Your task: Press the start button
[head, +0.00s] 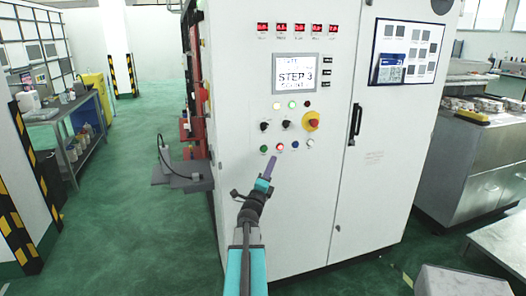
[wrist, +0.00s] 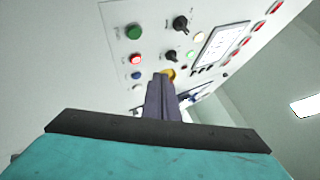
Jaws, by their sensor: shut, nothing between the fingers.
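The white control cabinet (head: 240,70) carries a row of small buttons: green (head: 264,149), red (head: 280,147), blue (head: 295,145) and white (head: 311,143). No label reading "start" is legible. In the wrist view the green button (wrist: 133,32) is at the upper left, with the red one (wrist: 136,59) below it. My gripper (head: 272,158) is shut and empty, its tip just below and between the green and red buttons in the head view. Its fingers also show in the wrist view (wrist: 161,84), pointing at the panel. I cannot tell the gap to the panel.
Above the row are two black knobs (head: 264,126) and a red emergency stop on yellow (head: 312,121), partly hidden by my fingers in the wrist view. A screen (head: 296,73) reads "STEP 3". A grey shelf (head: 188,177) juts out left. Green floor (head: 130,230) is clear at left.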

